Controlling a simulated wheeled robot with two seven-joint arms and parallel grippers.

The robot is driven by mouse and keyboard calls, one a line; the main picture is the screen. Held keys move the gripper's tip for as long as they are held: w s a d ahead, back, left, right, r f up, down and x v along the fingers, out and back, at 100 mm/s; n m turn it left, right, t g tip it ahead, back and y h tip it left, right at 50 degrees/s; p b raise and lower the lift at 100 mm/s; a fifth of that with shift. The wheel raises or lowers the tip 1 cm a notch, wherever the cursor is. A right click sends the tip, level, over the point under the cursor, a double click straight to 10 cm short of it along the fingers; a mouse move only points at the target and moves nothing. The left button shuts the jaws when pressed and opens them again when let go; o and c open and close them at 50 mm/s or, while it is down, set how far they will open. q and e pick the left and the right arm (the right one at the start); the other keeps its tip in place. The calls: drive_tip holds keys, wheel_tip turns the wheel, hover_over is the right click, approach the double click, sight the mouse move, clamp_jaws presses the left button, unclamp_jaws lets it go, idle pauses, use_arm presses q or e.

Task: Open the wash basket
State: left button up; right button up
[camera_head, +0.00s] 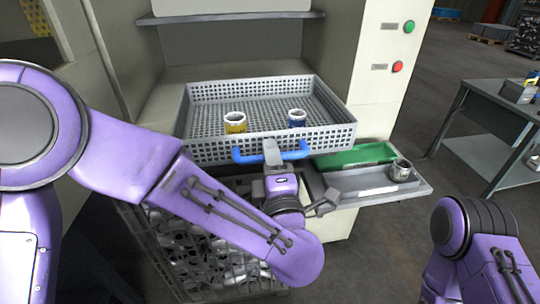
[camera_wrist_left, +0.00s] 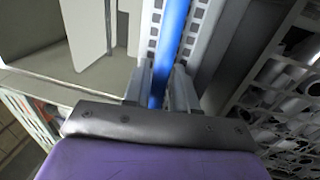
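The wash basket (camera_head: 197,150) is a grey perforated tray with a blue bar handle (camera_head: 243,157) on its front. It sticks out from the pale machine. Inside stand a yellow-banded cup (camera_head: 235,126) and a blue-banded cup (camera_head: 297,120), both upright. My left gripper (camera_head: 272,152) is at the middle of the handle. In the left wrist view, its two fingers (camera_wrist_left: 161,92) lie on either side of the blue bar (camera_wrist_left: 172,40), which fills the gap between them. My right arm shows at the lower right; its gripper is out of view.
A grey side tray (camera_head: 375,188) holds a green bin (camera_head: 352,156) and a metal cup (camera_head: 401,170). A mesh crate (camera_head: 200,282) of metal parts stands below the basket. Green (camera_head: 409,26) and red (camera_head: 397,66) buttons are on the machine. A table (camera_head: 490,105) stands at right.

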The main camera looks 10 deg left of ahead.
use_arm(q)
drive_tip(key=shift+o, duration=0.3)
drive_tip(key=b+v, duration=0.2)
drive_tip(key=v, duration=0.8)
drive_tip(key=shift+s, duration=0.25)
drive_tip(key=shift+d+f, duration=0.1)
drive_tip(key=shift+d, duration=0.05)
